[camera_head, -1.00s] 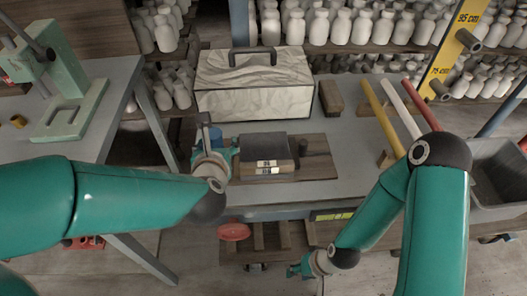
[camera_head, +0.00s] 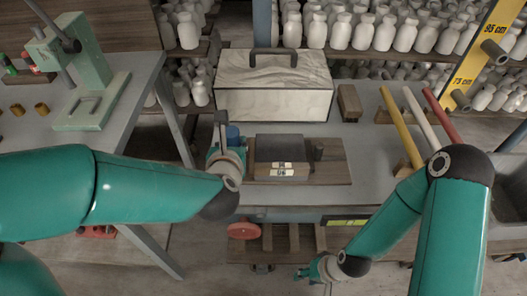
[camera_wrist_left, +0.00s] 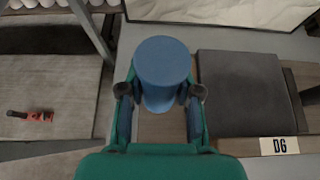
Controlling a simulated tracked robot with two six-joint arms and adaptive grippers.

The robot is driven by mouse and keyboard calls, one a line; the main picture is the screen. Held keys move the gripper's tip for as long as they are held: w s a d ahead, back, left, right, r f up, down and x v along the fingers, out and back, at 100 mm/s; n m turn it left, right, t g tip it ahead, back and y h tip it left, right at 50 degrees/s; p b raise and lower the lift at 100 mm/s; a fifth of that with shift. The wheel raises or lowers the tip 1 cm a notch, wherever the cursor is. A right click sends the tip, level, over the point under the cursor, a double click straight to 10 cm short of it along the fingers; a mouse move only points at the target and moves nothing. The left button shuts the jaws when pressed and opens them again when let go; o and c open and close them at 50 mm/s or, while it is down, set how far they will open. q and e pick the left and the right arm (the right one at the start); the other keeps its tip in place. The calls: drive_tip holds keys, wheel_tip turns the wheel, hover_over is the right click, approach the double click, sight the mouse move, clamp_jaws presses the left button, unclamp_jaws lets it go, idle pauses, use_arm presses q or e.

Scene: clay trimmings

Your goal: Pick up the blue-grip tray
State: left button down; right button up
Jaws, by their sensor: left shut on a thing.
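The wooden tray (camera_head: 335,174) lies on the grey bench, with dark slabs (camera_head: 279,148) stacked on it; white labels show on their front edges, one reading D6. The tray's blue grip (camera_head: 233,135) stands at its left end and shows large in the left wrist view (camera_wrist_left: 162,65). My left gripper (camera_head: 226,157) has its fingers on both sides of the blue grip and is shut on it. A dark upright grip (camera_head: 318,151) stands at the tray's right end. My right gripper (camera_head: 308,272) hangs empty, low in front of the bench; its finger opening is unclear.
A pale lidded box (camera_head: 274,92) with a dark handle stands behind the tray. A brown block (camera_head: 349,103) and yellow, white and red rods (camera_head: 400,125) lie to the right. A green press (camera_head: 90,85) stands on the left table. Shelves of white bottles fill the back.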

sight(230, 136)
use_arm(q)
drive_tip(key=shift+r, duration=0.25)
wheel_tip(230, 136, up, 19)
drive_tip(key=p, duration=0.7)
drive_tip(key=shift+f+b, duration=7.85)
drive_tip(key=shift+b, duration=0.15)
drive_tip(key=shift+f+b, duration=1.65)
drive_tip(key=shift+f, duration=0.2)
